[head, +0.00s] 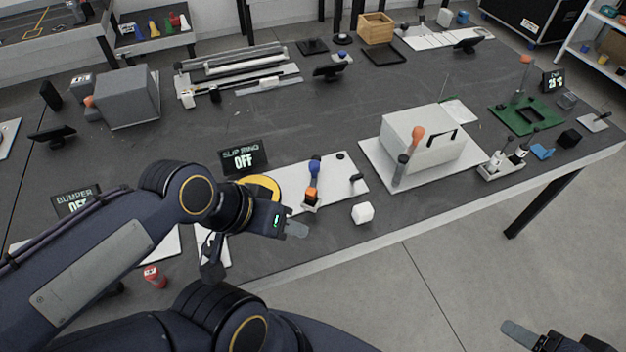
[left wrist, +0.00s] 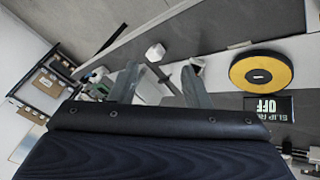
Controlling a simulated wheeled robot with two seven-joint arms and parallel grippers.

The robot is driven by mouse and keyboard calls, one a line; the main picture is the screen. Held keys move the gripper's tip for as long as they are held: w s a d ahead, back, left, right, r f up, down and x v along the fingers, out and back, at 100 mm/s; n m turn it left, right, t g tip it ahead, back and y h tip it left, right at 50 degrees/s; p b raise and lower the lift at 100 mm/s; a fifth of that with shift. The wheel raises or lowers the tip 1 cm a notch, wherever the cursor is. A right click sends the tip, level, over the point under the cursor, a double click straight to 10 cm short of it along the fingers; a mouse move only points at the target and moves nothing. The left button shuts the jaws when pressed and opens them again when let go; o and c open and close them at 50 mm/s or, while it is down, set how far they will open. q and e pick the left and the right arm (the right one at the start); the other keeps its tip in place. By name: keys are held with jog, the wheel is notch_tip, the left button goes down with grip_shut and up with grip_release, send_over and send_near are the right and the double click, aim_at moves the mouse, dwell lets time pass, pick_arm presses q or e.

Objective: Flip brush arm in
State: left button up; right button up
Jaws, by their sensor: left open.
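A white plate (head: 335,170) lies near the table's front edge beside a sign reading SLIP RING OFF (head: 243,157). A yellow and black disc (head: 266,186) is at its left end, partly hidden by my left gripper; the disc shows whole in the left wrist view (left wrist: 262,71). A small upright piece with a blue top and orange base (head: 313,182) stands on the plate, with a dark peg (head: 356,178) to its right; I cannot tell which is the brush arm. My left gripper (head: 297,229) is open and empty, left of the white cube. My right gripper (head: 520,335) is partly cut off, bottom right.
A white cube (head: 362,213) sits at the table's front edge. A white box (head: 420,140) on a plate, with an orange-topped lever, stands to the right. A BUMPER OFF sign (head: 78,200) is at the left.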

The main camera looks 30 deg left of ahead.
pick_arm(q)
jog(key=shift+w, duration=0.15)
jog(key=c, duration=0.5)
jog(key=shift+w+f+m+g, duration=0.1)
jog(key=shift+w+m+g, duration=0.15)
jog(key=shift+m+g, duration=0.35)
jog(key=shift+c, duration=1)
jog(key=w+m+g, duration=0.1)
jog(key=w+m, duration=0.1)
jog(key=w+f+m+g+y+b, duration=0.1)
jog(key=m, duration=0.1)
jog(key=w+m+g+y+b, duration=0.1)
jog(key=w+m, duration=0.1)
jog(key=shift+w+f+g, duration=0.25)
jog(key=shift+w+g, duration=0.05)
jog(key=shift+g, duration=0.1)
grip_shut()
jog(key=w+d+f+m+y+b, duration=0.1)
jog(key=w+d+f+m+y, duration=0.2)
jog(key=w+d+m+y, duration=0.2)
jog(key=w+d+f+m+g+y+b, duration=0.1)
jog(key=w+d+f+m+y+b, duration=0.1)
jog(key=w+d+m+y, duration=0.3)
jog(key=shift+w+d+f+m+y, duration=0.4)
jog(key=shift+w+d+f+m, duration=0.45)
jog(key=shift+w, duration=1)
